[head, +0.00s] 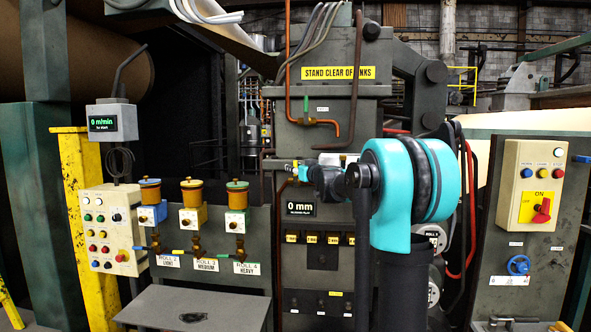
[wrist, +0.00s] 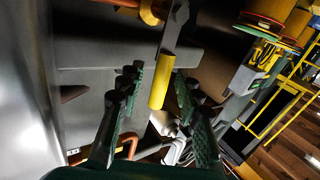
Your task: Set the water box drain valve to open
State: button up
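A yellow-sleeved lever (wrist: 161,88) on a dark metal arm hangs from a copper-coloured pipe fitting (wrist: 150,12) in the wrist view. I cannot read any label there, so I cannot tell for sure that it is the water box drain valve. My gripper (wrist: 160,80) is open, with its green-padded fingers on either side of the yellow sleeve. Gaps show between sleeve and pads, and no clear contact is visible. In the head view my turquoise arm covers much of the middle machine, and the gripper end is near the copper pipes, small and partly hidden.
A grey machine column (head: 345,105) with copper pipes (head: 325,121) stands behind the gripper. Several orange-capped lubricators (head: 193,192) are at left, above a grey step (head: 195,308).

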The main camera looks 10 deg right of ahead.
jog(key=shift+c, duration=0.5)
grip_shut()
jog(key=shift+a, duration=0.1)
jog(key=w+a+f+n+g+h, duration=0.1)
jog(key=a+f+n+g+h, duration=0.5)
jog(key=n, duration=0.5)
jog(key=shift+w+a+f+h, duration=0.25)
jog(key=shift+w+f+h, duration=0.15)
jog(key=shift+h, duration=0.9)
jog(key=shift+o, duration=0.5)
grip_release()
